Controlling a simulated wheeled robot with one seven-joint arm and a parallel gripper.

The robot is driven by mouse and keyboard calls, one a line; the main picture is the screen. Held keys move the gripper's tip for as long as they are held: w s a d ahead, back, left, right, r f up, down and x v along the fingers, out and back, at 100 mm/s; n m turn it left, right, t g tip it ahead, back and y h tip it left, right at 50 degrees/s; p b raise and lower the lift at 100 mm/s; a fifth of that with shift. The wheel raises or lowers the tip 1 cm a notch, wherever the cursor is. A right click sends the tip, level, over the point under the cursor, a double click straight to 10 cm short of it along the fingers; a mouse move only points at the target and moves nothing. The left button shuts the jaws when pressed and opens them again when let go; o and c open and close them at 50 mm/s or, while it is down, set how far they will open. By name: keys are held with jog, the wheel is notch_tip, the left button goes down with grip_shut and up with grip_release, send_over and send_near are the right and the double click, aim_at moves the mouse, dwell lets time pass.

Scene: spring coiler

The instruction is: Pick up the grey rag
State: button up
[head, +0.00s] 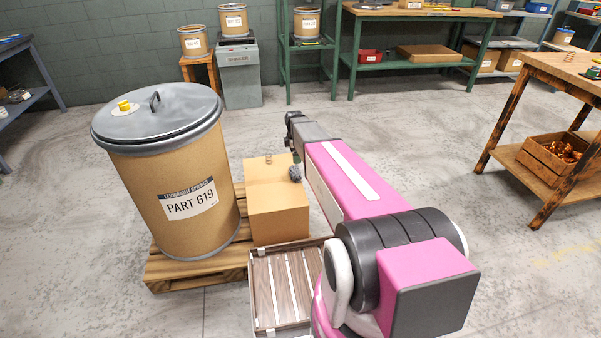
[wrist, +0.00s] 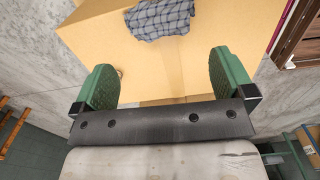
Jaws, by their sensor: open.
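The grey rag (wrist: 160,18) is a crumpled checked cloth on top of a closed cardboard box (wrist: 110,35), at the top edge of the wrist view. In the head view a small part of the rag (head: 295,173) shows at the box's right side, beside my arm, which covers part of the box. My gripper (wrist: 161,60) is open, its two green fingers wide apart over the box. Nothing is between them. The rag lies beyond the fingertips in the picture, roughly centred between them. The fingers are hard to make out in the head view.
A large fibre drum (head: 170,175) labelled PART 619 stands on a wooden pallet (head: 170,272), left of the box. A slatted wooden crate (head: 262,290) is in front of the box. A wooden workbench (head: 562,72) stands at the right. The floor between is clear.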

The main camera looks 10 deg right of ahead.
aim_at(294, 169)
jog(key=shift+a+f, duration=0.25)
jog(key=shift+f, duration=0.1)
notch_tip(294, 169, down, 10)
jog(key=shift+a+f, duration=0.1)
jog(key=c, duration=0.7)
